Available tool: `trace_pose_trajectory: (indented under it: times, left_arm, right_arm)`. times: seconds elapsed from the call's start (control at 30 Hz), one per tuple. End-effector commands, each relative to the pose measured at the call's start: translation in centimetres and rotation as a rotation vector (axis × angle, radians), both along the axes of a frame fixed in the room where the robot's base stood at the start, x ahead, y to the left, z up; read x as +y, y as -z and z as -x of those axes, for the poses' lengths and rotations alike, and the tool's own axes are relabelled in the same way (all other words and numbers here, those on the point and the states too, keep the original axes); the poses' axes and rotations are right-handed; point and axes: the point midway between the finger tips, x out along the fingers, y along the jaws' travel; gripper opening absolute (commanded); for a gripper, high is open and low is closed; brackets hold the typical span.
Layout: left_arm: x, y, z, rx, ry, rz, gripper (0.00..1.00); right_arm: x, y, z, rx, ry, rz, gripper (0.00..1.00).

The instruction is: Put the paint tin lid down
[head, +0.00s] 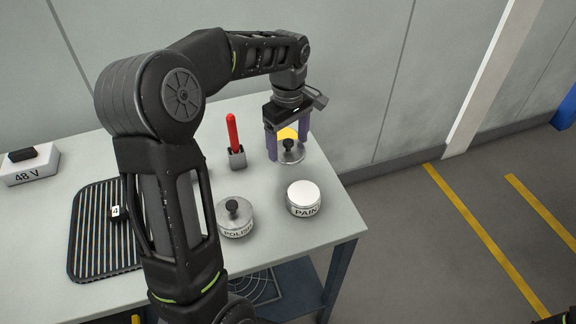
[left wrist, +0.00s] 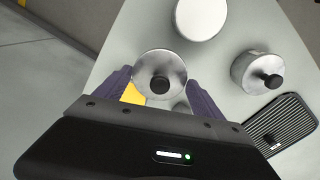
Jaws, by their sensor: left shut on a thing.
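The paint tin lid (head: 291,155), a grey metal disc with a black knob, is between the purple fingers of my left gripper (head: 287,143), which is shut on it. The lid (left wrist: 153,65) also shows from above in the left wrist view, between the fingers (left wrist: 160,88). It is near the table's back right edge; I cannot tell whether it touches the top. The paint tin (head: 304,203) stands in front of it with a plain white top; its top also shows in the left wrist view (left wrist: 196,15). My right gripper is not in view.
The polish tin (head: 235,229), with a knobbed lid, stands left of the paint tin. A red-handled thing (head: 232,130) stands in a grey holder (head: 238,158). A ribbed black mat (head: 92,235) and a 48 V box (head: 30,168) are further left. A yellow patch (head: 288,133) shows behind the lid.

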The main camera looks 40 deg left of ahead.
Motion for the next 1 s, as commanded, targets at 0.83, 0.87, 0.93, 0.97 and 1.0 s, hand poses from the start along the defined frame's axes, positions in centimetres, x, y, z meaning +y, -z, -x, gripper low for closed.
trace_pose_trajectory:
  times: [0.83,0.87,0.93,0.97,1.0]
  left_arm:
    - [0.0,7.3,0.1,0.003,-0.001,0.000,0.40]
    - [0.0,7.6,0.1,0.003,-0.002,0.000,0.40]
    - [0.0,7.8,0.0,0.001,-0.002,0.000,0.40]
    - [0.0,7.8,0.0,0.000,-0.001,0.000,0.40]
    - [0.0,7.8,0.0,0.000,-0.001,-0.001,0.40]
  right_arm:
    - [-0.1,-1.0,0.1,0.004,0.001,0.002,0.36]
    - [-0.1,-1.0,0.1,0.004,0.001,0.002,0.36]
    - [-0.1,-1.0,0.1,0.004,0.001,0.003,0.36]
    - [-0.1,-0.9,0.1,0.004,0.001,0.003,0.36]
    - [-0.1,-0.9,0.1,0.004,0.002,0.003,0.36]
